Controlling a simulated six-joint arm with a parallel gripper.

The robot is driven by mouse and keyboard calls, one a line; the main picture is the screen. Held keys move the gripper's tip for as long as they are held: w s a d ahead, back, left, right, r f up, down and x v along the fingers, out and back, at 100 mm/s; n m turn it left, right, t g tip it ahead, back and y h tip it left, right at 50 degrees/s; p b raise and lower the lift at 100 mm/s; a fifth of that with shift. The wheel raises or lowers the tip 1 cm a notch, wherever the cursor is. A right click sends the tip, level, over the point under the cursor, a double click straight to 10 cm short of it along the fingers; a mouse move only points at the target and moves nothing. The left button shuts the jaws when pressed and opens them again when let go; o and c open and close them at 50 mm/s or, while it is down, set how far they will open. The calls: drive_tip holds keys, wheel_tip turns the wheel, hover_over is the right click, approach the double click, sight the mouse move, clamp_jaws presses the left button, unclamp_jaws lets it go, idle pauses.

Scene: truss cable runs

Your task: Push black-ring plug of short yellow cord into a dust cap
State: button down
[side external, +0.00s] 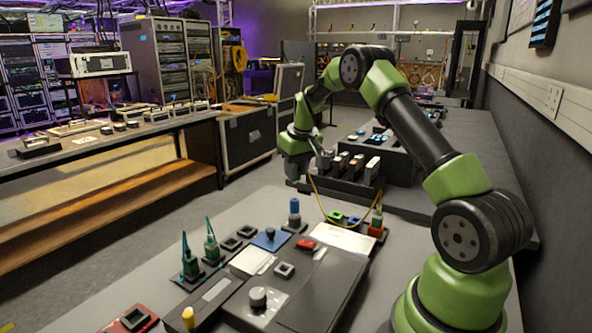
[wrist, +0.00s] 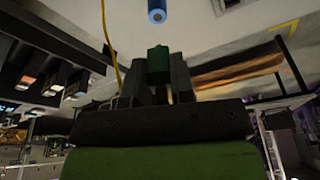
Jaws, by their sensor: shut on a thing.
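My gripper (side external: 297,172) is at the far end of my arm, over the back of the bench beside a dark rack. In the wrist view my gripper (wrist: 158,78) is shut on a dark green plug body (wrist: 158,60). The yellow cord (side external: 325,210) hangs in a loop from near my gripper to a plug in an orange-red holder (side external: 377,231). In the wrist view the yellow cord (wrist: 107,42) runs down at the left behind the fingers. I cannot make out a black ring. Which part is the dust cap is unclear; a blue cylinder (wrist: 156,11) with a round end faces me at the top.
The dark rack (side external: 345,191) holds several pale-topped upright pieces. Small green and blue blocks (side external: 345,218), a red block (side external: 305,244), a blue-topped post (side external: 294,212) and two green cones stand on the near bench. A dark box (side external: 322,290) takes up the front.

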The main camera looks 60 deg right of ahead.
drive_tip(key=s+d+f+n+y, duration=0.1)
drive_tip(key=s+d+f+n, duration=0.35)
drive_tip(key=s+d, duration=0.4)
drive_tip(key=shift+s+a+f, duration=0.1)
drive_tip(key=shift+a+f, duration=0.1)
drive_tip(key=shift+f, duration=1.15)
drive_tip(key=shift+s+a+f, duration=0.1)
drive_tip(key=shift+a+f, duration=0.1)
drive_tip(key=shift+f, duration=1.1)
drive_tip(key=shift+x, duration=0.8)
drive_tip(key=c, duration=0.9)
unclamp_jaws()
drive_tip(key=shift+s, duration=0.15)
drive_tip(key=shift+w+v, duration=0.2)
drive_tip(key=shift+v, duration=0.6)
drive_tip(key=shift+w+v, duration=0.15)
drive_tip(key=shift+v, duration=0.65)
drive_tip(key=shift+w+v, duration=0.2)
drive_tip(key=shift+v, duration=0.6)
drive_tip(key=shift+r, duration=0.2)
drive_tip(key=shift+w+v, duration=0.2)
drive_tip(key=shift+v, duration=0.75)
drive_tip(key=shift+w+v, duration=0.25)
drive_tip(key=shift+v, duration=0.7)
